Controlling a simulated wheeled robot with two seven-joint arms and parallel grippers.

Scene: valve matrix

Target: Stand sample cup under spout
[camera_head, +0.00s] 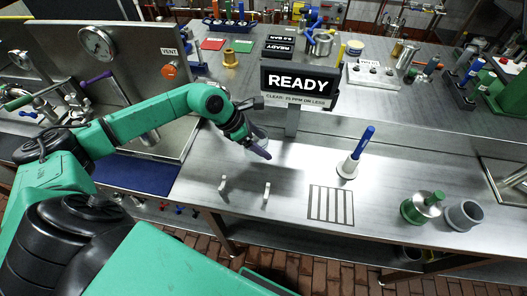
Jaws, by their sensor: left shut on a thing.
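My left gripper (250,142) reaches in from the left over the steel bench, in front of the READY display. It is shut on a pale grey cup (260,131), likely the sample cup, which is partly hidden behind the gripper. A dark purple piece (259,153) shows at the gripper's tip; I cannot tell if it is a finger. On the left, a steel panel (135,45) carries a gauge and a VENT knob. Pipes and a purple lever (97,80) sit by it, above a recessed tray. The spout's outlet is hard to make out. My right gripper is not in view.
The READY display (298,83) stands behind my gripper.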

